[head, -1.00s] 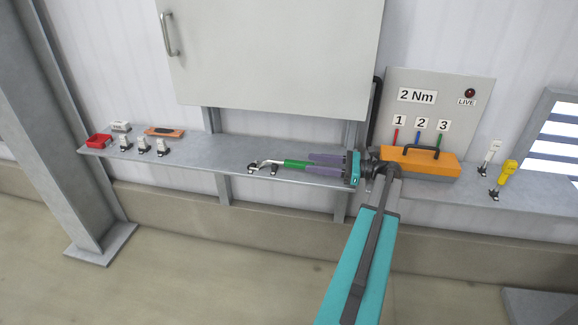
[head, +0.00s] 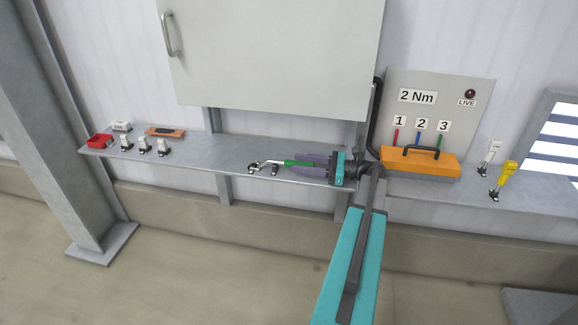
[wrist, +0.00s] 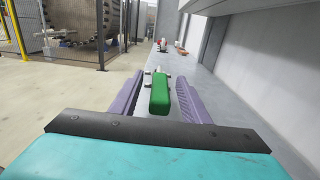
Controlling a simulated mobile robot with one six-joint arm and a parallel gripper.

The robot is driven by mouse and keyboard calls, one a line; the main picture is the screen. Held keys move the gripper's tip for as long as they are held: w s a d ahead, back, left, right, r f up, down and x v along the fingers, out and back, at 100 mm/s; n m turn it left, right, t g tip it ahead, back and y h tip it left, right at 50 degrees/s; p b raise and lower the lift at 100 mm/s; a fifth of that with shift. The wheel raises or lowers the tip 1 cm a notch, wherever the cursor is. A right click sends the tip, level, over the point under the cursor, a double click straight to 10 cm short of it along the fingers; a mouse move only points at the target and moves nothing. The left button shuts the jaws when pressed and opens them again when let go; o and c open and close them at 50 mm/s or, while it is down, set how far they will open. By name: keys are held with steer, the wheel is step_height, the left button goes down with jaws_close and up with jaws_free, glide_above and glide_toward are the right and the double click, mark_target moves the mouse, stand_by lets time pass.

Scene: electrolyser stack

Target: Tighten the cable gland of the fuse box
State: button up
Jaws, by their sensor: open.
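A tool with a green handle (head: 302,163) and a metal head (head: 268,165) lies along the shelf, resting on small dark holders. My gripper (head: 297,162) is open, its purple fingers pointing left. In the wrist view the green handle (wrist: 160,95) lies between the two fingers (wrist: 158,98), with gaps on both sides. The near part of the handle is between the fingers; the metal end points away. A closed grey cabinet (head: 275,50) hangs on the wall above the shelf; I cannot tell whether it is the fuse box. No cable gland can be made out.
The shelf (head: 210,150) holds a red tray (head: 99,141), white fittings and an orange-brown item (head: 165,132) at left. An orange holder (head: 418,162) with coloured tools 1, 2, 3 stands right, under a "2 Nm" panel (head: 470,125). Yellow (head: 508,172) and white handles stand further right.

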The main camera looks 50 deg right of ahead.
steer(key=shift+x, duration=1.25)
steer(key=shift+c, duration=0.2)
jaws_close()
